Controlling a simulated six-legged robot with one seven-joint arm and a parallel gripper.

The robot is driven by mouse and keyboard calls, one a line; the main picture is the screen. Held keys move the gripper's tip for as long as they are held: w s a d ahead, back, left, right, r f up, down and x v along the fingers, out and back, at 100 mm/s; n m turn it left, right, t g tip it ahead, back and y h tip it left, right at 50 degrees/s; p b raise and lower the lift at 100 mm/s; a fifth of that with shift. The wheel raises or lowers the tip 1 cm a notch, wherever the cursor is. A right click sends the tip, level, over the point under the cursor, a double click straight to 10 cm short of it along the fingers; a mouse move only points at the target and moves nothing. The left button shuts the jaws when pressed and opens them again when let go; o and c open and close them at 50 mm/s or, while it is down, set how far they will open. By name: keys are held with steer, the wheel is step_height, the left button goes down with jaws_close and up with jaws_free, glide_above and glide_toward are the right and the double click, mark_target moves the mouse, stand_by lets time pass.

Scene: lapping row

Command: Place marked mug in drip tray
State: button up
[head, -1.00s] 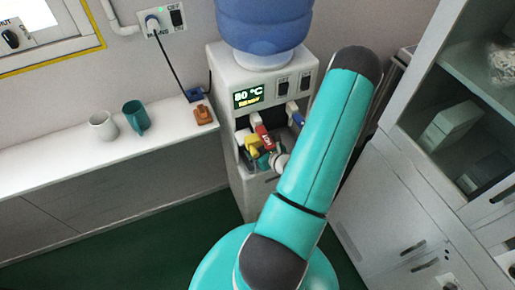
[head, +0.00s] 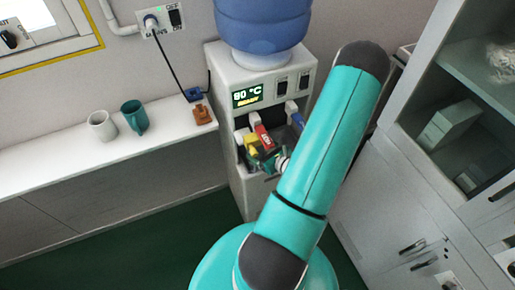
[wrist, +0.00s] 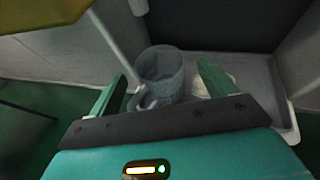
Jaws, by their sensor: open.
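A grey mug (wrist: 165,70) stands upright in the wrist view at the left end of a pale drip tray (wrist: 288,118), in the dispenser's bay. Its handle points to the lower left. Any mark on it is too dim to make out. My gripper (wrist: 163,78) is open, with one finger on each side of the mug; whether either finger touches it I cannot tell. In the head view my arm and wrist hide most of the mug and tray.
The water dispenser (head: 262,72) has a red tap (head: 262,136) and a blue tap (head: 293,112). A white mug (head: 101,125) and a teal mug (head: 134,116) stand on the shelf (head: 60,150) at left. A cabinet (head: 395,195) stands at right.

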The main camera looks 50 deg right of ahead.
steer(key=v, duration=0.8)
